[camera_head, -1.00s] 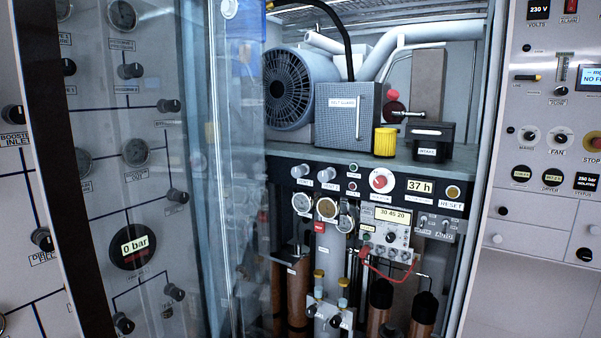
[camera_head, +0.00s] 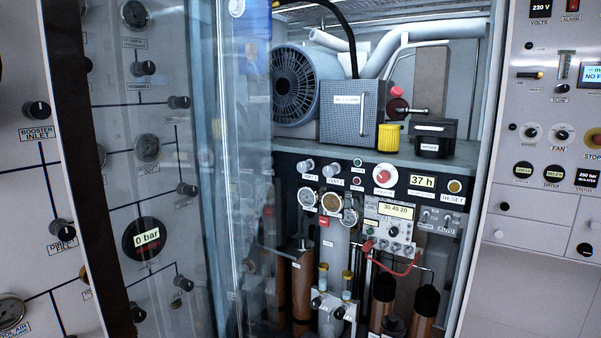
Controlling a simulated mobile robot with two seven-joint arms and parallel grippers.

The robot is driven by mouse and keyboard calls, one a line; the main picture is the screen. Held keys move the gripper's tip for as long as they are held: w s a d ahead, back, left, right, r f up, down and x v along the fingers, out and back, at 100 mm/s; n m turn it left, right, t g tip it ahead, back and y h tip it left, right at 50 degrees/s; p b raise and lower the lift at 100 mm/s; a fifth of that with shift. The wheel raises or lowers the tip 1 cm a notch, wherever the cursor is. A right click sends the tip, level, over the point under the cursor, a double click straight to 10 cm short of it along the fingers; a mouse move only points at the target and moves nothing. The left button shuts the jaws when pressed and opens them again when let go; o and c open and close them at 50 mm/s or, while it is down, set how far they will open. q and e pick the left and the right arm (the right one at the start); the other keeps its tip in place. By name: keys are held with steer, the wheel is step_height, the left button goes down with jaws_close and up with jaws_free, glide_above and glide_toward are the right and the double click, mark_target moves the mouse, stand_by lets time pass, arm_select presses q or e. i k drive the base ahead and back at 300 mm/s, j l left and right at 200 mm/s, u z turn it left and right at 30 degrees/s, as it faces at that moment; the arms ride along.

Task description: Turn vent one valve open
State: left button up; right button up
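Two small grey knobs, a left knob (camera_head: 308,165) and a right knob (camera_head: 333,171), stick out of the black strip inside the cabinet. Small labels sit under them; the lettering is blurred and may read as vent labels. Lower down, a fitting with two black knobs, one on the left (camera_head: 316,302) and one on the right (camera_head: 340,312), stands below yellow-capped tubes; its labels are too small to read. I cannot tell for sure which knob is the vent one valve or whether it is open. Neither of my grippers is in view.
A clear glass door (camera_head: 235,200) edges the cabinet opening on the left. A left panel holds several knobs, gauges and a "0 bar" display (camera_head: 147,238). A motor (camera_head: 293,85) and belt guard (camera_head: 350,125) fill the shelf.

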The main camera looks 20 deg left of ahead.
mark_target(303, 167)
steer(key=k, duration=0.8)
steer(key=k+u, duration=0.2)
steer(key=u, duration=0.25)
steer(key=k+j+u, duration=0.1)
steer(key=u, duration=0.35)
steer(key=l+u, duration=0.15)
steer(key=u, duration=0.3)
steer(key=l+u, duration=0.15)
steer(key=u, duration=0.3)
steer(key=i+l, duration=0.1)
steer(key=l, duration=1)
steer(key=i+l, duration=0.1)
steer(key=l, duration=2.05)
steer(key=i+l, duration=0.15)
steer(key=l, duration=0.95)
